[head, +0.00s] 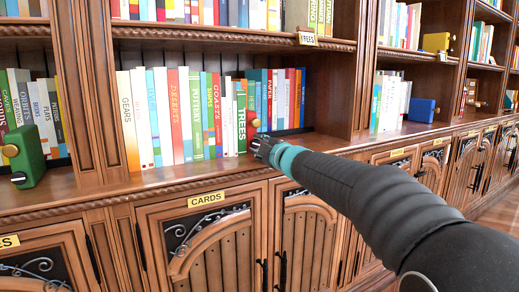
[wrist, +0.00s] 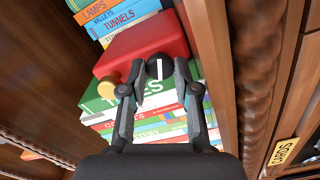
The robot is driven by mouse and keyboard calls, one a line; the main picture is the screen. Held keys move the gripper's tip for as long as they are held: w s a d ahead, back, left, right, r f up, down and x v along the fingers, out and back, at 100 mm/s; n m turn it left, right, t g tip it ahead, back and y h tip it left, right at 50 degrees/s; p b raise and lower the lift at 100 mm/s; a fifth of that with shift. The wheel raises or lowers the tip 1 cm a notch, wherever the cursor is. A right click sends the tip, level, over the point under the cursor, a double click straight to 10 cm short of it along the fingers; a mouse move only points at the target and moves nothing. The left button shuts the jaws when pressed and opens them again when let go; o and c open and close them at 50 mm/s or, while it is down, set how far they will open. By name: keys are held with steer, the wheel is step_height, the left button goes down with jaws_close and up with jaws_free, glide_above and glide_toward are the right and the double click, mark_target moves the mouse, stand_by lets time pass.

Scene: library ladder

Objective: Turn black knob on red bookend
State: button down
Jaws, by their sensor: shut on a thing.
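In the wrist view the red bookend (wrist: 135,48) stands against a row of books. A brass knob (wrist: 107,87) is on its left part. The black knob (wrist: 153,67) with a white line is on its right part. My gripper (wrist: 160,80) is shut on the black knob, one finger on each side; the white line looks nearly upright in the picture. In the head view my gripper (head: 262,146) is at the shelf's front edge before the books. A brass knob (head: 256,123) shows just above it; the black knob is hidden there.
Books (head: 170,115) fill the shelf left of my gripper. A green bookend (head: 27,155) stands at the far left, a blue one (head: 421,110) and a yellow one (head: 436,42) to the right.

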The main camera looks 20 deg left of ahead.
steer(key=shift+s+a+r+n+b, duration=0.1)
steer(key=shift+n+b, duration=0.6)
steer(key=shift+n, duration=1.5)
steer(key=c, duration=0.9)
jaws_free()
steer(key=shift+f, duration=0.35)
steer(key=shift+r+v, duration=0.15)
steer(key=shift+v, duration=1.85)
steer(key=shift+r+v, duration=0.15)
steer(key=shift+v, duration=1.85)
